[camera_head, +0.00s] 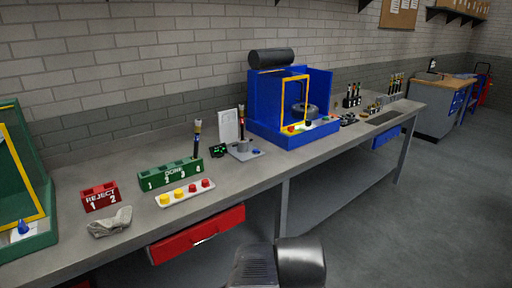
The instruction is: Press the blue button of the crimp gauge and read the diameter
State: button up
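What looks like the crimp gauge is a small grey plate (233,154) on the bench, with a short grey cylinder (243,146) on it. A small blue button (256,152) sits at the plate's right side. A small black unit with green marks (219,151) is at its left; any reading is too small to make out. Another blue knob or button (24,228) is on the green machine at far left. My gripper is not in view; only a dark part of my own body shows at the bottom, well short of the gauge.
A green DONE rack (152,181) holding a dark upright piece, red REJECT rack (99,201), grey cloth (110,222) and tray of yellow and red pieces (163,203) lie left. A blue press (264,104) stands right of the gauge. A red drawer (172,247) sticks out below.

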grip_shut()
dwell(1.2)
